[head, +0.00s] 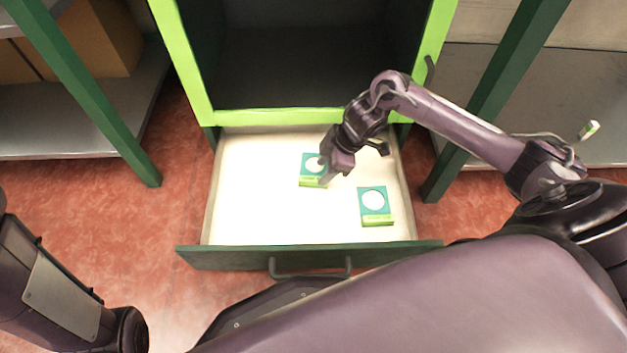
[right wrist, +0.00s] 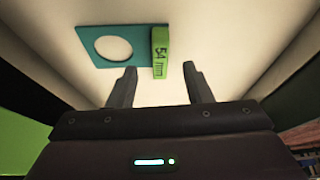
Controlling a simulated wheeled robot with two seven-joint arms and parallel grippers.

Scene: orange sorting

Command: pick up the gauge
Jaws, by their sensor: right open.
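Two teal gauges, each with a round hole and a lime-green label edge, lie flat in the open drawer in the head view. One gauge (head: 308,177) is near the middle, partly covered by my right gripper; the other gauge (head: 374,213) is nearer the front right. My right gripper (head: 352,164) is open and empty over the drawer. In the right wrist view, my right gripper (right wrist: 160,69) points at a gauge (right wrist: 141,45) whose green label reads "54 mm". The label lies ahead, between the lines of the fingers. I cannot tell which of the two gauges this is.
The white-bottomed drawer (head: 255,215) has a dark green front with a handle (head: 310,274). A lime-framed cabinet (head: 280,116) stands above it. Green-posted shelves stand on both sides, with cardboard boxes (head: 105,40) at the left. The drawer's left half is clear.

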